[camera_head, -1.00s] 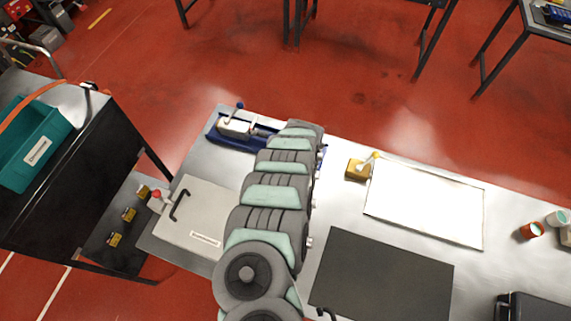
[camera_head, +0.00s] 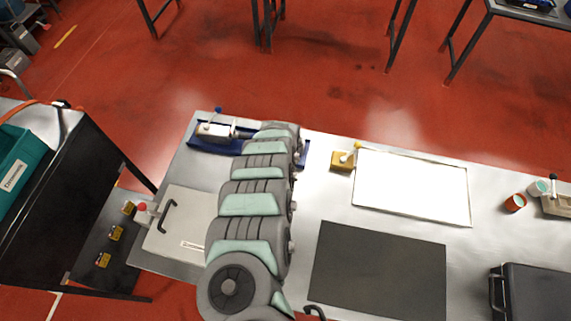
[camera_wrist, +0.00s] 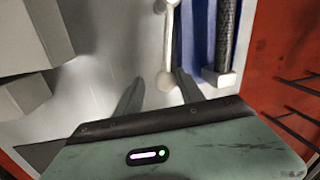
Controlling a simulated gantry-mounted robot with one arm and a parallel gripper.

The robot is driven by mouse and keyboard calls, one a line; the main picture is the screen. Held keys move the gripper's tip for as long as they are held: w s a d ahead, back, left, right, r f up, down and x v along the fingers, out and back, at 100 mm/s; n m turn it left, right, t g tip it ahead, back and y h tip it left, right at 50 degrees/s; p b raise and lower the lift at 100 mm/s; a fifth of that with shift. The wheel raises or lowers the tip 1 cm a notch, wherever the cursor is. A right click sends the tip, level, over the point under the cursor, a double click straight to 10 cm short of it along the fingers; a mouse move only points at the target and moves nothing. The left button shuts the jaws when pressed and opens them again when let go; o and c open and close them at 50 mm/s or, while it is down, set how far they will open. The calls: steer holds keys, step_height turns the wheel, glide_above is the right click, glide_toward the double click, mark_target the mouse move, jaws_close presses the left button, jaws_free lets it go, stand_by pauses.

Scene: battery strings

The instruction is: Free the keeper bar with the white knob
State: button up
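In the wrist view, a pale bar with a rounded white knob (camera_wrist: 165,81) at its near end lies over a light metal surface. My gripper (camera_wrist: 158,76) is open, with its two dark fingers apart. The knob shows between the fingertips, nearer the right one; I cannot tell whether they are level with it in depth. Nothing is held. In the head view my arm hides the gripper and this knob. The blue tray (camera_head: 204,146) shows on both sides of the arm's far end.
A dark ribbed cylinder (camera_wrist: 228,38) lies right of the bar. Pale blocks (camera_wrist: 30,50) stand at left.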

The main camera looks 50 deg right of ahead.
steer(key=shift+o, duration=0.2)
steer(key=shift+r, duration=0.1)
steer(key=shift+w+r, duration=0.1)
steer(key=shift+r, duration=0.15)
step_height(320, 180, up, 10)
steer(key=s+a+p, duration=0.1)
steer(key=p, duration=0.3)
steer(key=shift+a+p, duration=0.3)
steer(key=shift+p, duration=0.1)
steer(key=shift+s+d, duration=0.1)
